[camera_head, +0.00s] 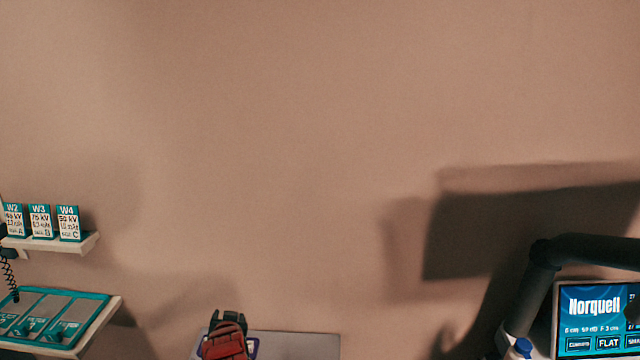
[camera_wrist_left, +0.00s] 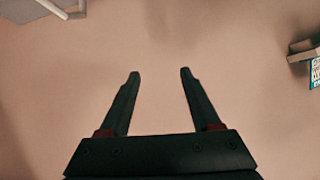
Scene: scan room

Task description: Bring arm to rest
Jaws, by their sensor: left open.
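My left gripper (camera_wrist_left: 158,74) shows in the left wrist view with its two dark fingers spread wide. Nothing is between the fingers, and plain wall lies beyond them. My right gripper is not in view. A dark jointed arm (camera_head: 540,272) reaches in at the right of the head view; I cannot tell whose it is.
At left are a card shelf (camera_head: 50,244) with W2, W3 and W4 cards (camera_head: 68,223), and a teal-edged tray (camera_head: 45,316). A red-and-black object (camera_head: 226,340) is at bottom centre by a grey surface (camera_head: 300,345). A Norquell screen (camera_head: 595,320) stands right. The wall's middle is clear.

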